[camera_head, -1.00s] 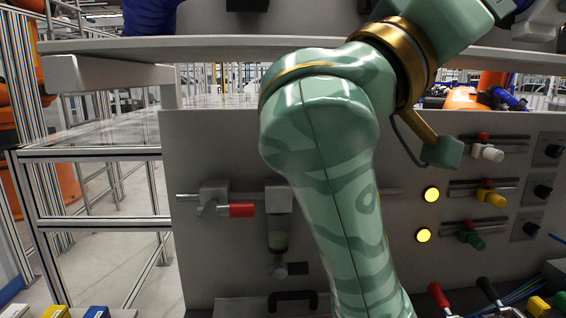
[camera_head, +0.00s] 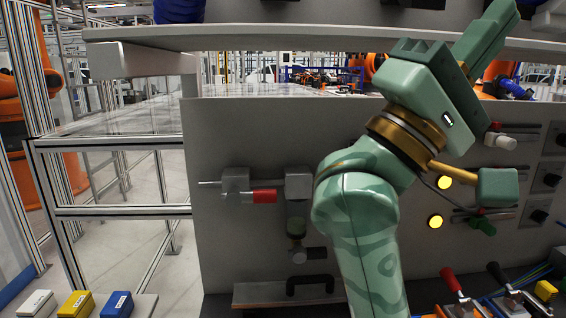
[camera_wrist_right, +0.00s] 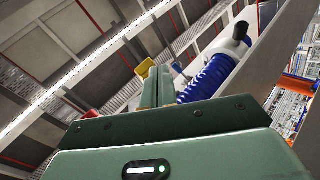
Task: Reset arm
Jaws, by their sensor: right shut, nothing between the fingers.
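My right arm rises in front of the grey panel (camera_head: 245,130) in the head view, its green, camouflage-patterned links bent at a gold ring. My right gripper (camera_head: 505,12) points up and to the right, in front of the shelf edge. In the wrist view its two green fingers (camera_wrist_right: 158,82) are together, with nothing seen between them. My left gripper is in neither view. The arm hides part of the panel.
A shelf (camera_head: 300,40) crosses above the panel. The panel carries a red-handled valve (camera_head: 262,196), lit yellow buttons (camera_head: 435,222) and a black handle (camera_head: 310,284). Levers (camera_head: 452,280) stand at lower right. White, yellow and blue boxes (camera_head: 76,304) sit at lower left.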

